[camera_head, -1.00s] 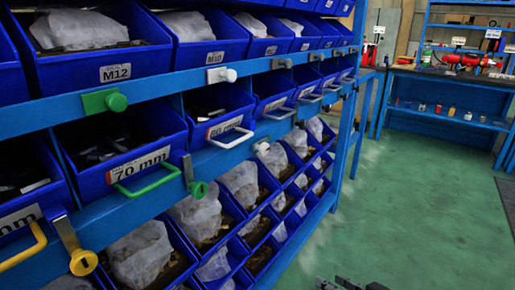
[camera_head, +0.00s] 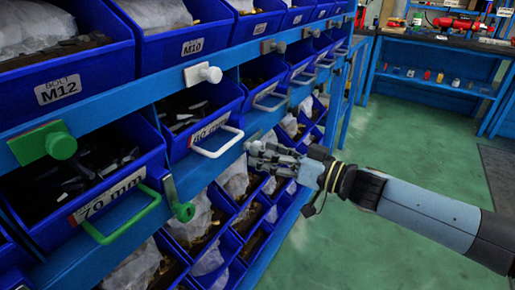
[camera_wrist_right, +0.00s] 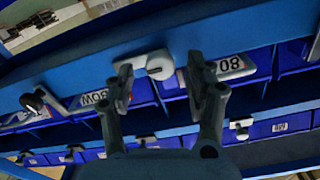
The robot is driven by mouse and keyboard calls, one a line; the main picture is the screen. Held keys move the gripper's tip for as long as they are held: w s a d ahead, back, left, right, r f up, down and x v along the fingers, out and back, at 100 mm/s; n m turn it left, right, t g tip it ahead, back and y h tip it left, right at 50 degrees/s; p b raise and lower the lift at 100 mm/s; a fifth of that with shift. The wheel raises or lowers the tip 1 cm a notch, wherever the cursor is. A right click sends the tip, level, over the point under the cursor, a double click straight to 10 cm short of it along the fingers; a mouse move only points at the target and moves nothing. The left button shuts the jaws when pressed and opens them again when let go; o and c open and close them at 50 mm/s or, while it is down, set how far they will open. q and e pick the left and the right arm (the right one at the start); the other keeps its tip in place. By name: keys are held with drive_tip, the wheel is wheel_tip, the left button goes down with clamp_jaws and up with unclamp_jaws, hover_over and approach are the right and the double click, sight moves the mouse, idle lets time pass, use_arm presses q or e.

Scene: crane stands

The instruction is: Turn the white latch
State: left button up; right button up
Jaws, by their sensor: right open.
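My right gripper (camera_head: 265,153) reaches in from the right to the lower blue rail, just past the bin with the white handle (camera_head: 218,142). In the right wrist view, which looks upside down, my right gripper (camera_wrist_right: 160,75) is open, its fingers apart. A white latch (camera_wrist_right: 148,62) with a round knob shows between the fingertips; I cannot tell whether they touch it. In the head view the gripper mostly hides this latch. Another white latch (camera_head: 203,74) sits on the upper rail, its knob to the right. My left gripper is not in view.
A green latch (camera_head: 46,143) is on the upper rail and another green latch (camera_head: 178,200) on the lower rail. Blue bins (camera_head: 190,115) fill the rack on several levels. The green floor (camera_head: 375,150) to the right is open. A blue workbench (camera_head: 430,75) stands behind.

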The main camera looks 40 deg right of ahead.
drive_tip(key=x, duration=0.2)
drive_tip(key=shift+w+a, duration=0.1)
drive_tip(key=shift+w, duration=0.2)
drive_tip(key=shift+c, duration=0.8)
clamp_jaws()
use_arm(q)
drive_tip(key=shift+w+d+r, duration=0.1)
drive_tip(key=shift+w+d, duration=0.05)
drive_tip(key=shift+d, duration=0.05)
